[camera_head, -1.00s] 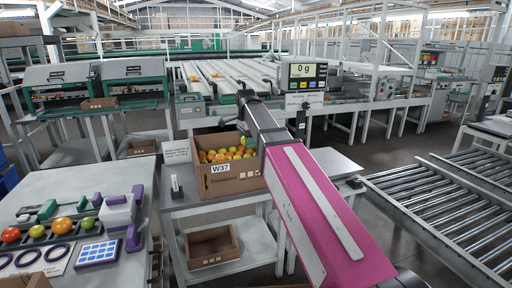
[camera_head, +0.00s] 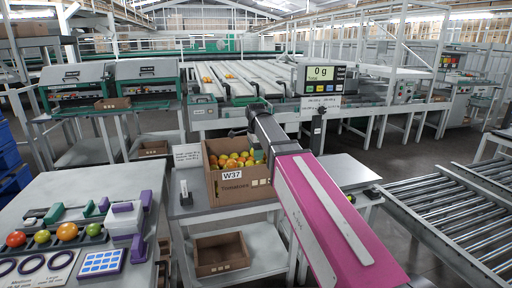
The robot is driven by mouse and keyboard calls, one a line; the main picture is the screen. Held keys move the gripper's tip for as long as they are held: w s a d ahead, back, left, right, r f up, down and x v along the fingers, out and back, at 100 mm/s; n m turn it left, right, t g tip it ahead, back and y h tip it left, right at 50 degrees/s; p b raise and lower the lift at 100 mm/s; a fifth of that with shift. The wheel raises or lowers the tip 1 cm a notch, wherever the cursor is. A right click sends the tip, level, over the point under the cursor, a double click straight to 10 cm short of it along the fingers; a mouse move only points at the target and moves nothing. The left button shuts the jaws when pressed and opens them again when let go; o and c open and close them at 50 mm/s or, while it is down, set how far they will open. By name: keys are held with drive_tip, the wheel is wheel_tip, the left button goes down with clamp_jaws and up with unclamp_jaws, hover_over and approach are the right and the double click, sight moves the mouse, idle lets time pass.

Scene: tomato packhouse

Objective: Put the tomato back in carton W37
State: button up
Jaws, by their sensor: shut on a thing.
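Carton W37 (camera_head: 247,190) is a brown cardboard box with a white W37 label on its front. It stands open on a grey table and holds many red, orange and yellow-green tomatoes (camera_head: 233,160). My magenta arm reaches over the carton's right side. My gripper (camera_head: 257,152) is a small dark and green shape at the carton's right rear, partly hidden by my arm. It is shut on the tomato, but the held tomato cannot be told apart from those in the carton.
A scale display (camera_head: 320,74) reads 0 g behind the carton. A small sign (camera_head: 187,153) stands left of it. The left table (camera_head: 60,195) carries several sample tomatoes (camera_head: 67,231) and a blue keypad (camera_head: 101,262). A roller conveyor (camera_head: 450,205) lies right. An empty-looking box (camera_head: 220,254) sits on the lower shelf.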

drive_tip(key=shift+f, duration=3)
drive_tip(key=shift+f, duration=0.55)
drive_tip(key=o, duration=0.8)
drive_tip(key=shift+c, duration=0.2)
drive_tip(key=c, duration=0.3)
drive_tip(key=shift+r, duration=3.5)
drive_tip(key=shift+s, duration=0.1)
